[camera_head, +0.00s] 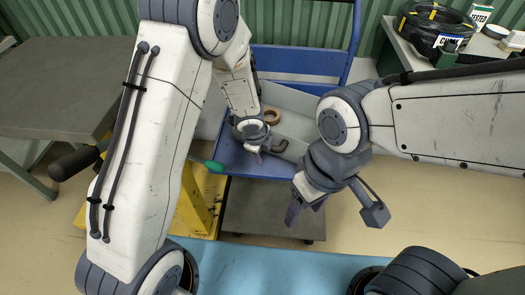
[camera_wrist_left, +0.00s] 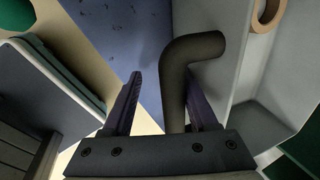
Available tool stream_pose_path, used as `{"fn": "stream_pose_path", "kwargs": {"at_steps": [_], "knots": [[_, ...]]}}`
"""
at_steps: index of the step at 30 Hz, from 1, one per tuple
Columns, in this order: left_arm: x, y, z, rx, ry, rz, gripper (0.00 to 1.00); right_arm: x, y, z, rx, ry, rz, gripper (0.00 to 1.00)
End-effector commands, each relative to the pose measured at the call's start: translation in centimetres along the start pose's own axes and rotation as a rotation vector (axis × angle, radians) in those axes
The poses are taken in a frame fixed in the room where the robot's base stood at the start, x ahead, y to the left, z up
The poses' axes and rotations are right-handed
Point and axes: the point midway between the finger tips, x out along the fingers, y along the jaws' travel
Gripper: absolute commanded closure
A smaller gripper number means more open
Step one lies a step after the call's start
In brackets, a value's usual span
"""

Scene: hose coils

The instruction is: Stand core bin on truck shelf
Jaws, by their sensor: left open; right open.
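The core bin (camera_head: 290,101) is a light grey open box on the blue truck (camera_head: 300,62) in the head view, partly hidden by my arms. A brown ring-shaped core (camera_head: 271,116) lies in it. My left gripper (camera_head: 257,152) is open at the bin's near side. In the left wrist view a dark bent handle (camera_wrist_left: 194,48) reaches between the open fingers of my left gripper (camera_wrist_left: 162,88), nearer the right finger. The grey bin wall (camera_wrist_left: 232,50) is to its right. The truck's blue shelf (camera_head: 232,158) is below.
A grey table (camera_head: 65,85) stands at the left. A yellow stand (camera_head: 198,205) is near the truck's left side. Black hose coils (camera_head: 437,25) with labels lie on a bench at the right back. Floor is clear at the right.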

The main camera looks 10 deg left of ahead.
Motion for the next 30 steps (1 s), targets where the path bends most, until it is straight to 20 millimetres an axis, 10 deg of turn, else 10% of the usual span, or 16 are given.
{"fn": "stream_pose_path", "kwargs": {"at_steps": [30], "knots": [[-0.21, -0.28, -0.02, 0.000, 0.001, -0.006, 0.38, -0.13, -0.01, -0.01, 0.000, 0.000, 0.000, 0.38]]}}
